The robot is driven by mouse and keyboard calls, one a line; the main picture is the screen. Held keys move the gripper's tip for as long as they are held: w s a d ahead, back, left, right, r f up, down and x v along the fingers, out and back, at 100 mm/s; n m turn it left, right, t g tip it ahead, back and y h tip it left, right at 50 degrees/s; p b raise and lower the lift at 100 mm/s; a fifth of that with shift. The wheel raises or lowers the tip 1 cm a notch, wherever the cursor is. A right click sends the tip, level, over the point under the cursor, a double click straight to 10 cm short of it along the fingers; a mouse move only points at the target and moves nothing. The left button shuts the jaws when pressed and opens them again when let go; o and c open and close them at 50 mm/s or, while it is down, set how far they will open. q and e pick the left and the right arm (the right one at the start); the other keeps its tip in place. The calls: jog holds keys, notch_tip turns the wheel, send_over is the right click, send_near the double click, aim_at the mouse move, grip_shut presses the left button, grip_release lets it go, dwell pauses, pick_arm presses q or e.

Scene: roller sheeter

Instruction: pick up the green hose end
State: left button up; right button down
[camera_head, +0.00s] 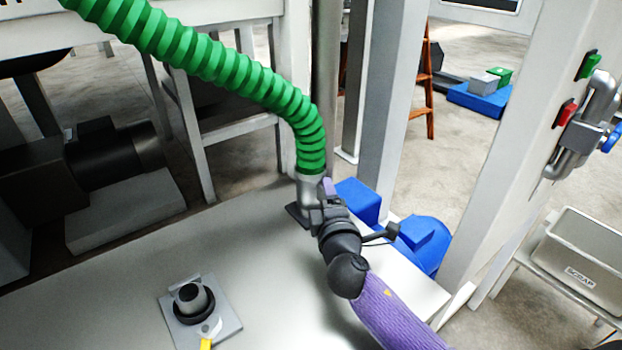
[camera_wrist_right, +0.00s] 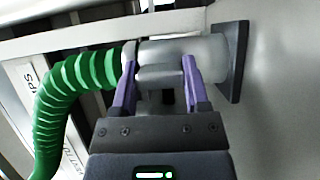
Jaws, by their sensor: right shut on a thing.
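The green ribbed hose (camera_head: 215,65) comes in from the upper left and bends down to a grey metal end (camera_head: 309,188). My left gripper is not in view.
A round port on a square plate (camera_head: 204,312) with a yellow strip sits at the platform's front. Blue housings (camera_head: 422,240) are beyond the platform's right edge. A white post (camera_head: 525,130) with valves and a scrap bin (camera_head: 590,255) stand right. Bare platform (camera_head: 120,280) lies left.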

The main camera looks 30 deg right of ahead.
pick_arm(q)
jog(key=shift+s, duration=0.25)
pick_arm(e)
notch_tip(320, 180, up, 10)
jog(key=p, duration=0.6)
jog(key=shift+f, duration=0.2)
jog(key=shift+r, duration=0.3)
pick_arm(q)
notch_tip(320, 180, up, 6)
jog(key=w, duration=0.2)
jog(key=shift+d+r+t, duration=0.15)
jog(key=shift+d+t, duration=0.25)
